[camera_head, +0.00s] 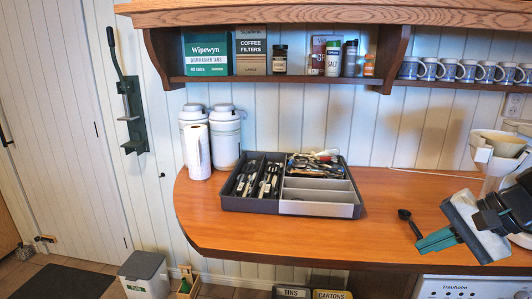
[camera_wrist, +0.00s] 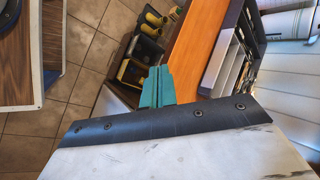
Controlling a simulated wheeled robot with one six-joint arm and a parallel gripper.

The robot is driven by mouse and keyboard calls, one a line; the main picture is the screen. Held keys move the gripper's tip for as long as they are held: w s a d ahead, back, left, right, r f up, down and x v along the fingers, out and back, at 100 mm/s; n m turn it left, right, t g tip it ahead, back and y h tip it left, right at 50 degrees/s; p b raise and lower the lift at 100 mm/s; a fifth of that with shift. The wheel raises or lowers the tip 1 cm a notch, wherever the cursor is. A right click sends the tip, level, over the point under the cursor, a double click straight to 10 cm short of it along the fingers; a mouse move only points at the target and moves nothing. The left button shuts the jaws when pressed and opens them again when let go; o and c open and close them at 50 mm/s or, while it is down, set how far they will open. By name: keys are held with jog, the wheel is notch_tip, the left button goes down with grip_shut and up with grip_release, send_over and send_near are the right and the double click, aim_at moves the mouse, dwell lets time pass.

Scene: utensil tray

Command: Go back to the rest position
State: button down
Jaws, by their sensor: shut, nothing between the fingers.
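My gripper (camera_head: 424,245) is at the right side of the head view, over the front part of the wooden counter. Its teal fingers are closed together and empty. They also show in the wrist view (camera_wrist: 157,85), pointing away from the camera beside the counter edge. The grey utensil tray (camera_head: 318,209) sits on the counter left of my gripper, well apart from it. Part of the tray also shows in the wrist view (camera_wrist: 216,68). It holds dark-handled cutlery at left and mixed utensils at the back; the front right compartments look empty.
A black scoop (camera_head: 409,222) lies on the counter close to my gripper. A white coffee dripper (camera_head: 498,150) stands behind my arm. White canisters (camera_head: 226,135) and a paper roll (camera_head: 196,152) stand at back left. A shelf (camera_head: 280,79) hangs above. The counter between tray and gripper is mostly clear.

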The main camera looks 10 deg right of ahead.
jog(key=s+a+r+n+g+h, duration=0.1)
jog(key=s+a+n+g+h, duration=0.3)
jog(key=s+a+n, duration=0.3)
jog(key=shift+a+n+h, duration=0.8)
jog(key=shift+a+n, duration=1.45)
jog(key=shift+n, duration=0.35)
jog(key=shift+s+d+r, duration=0.1)
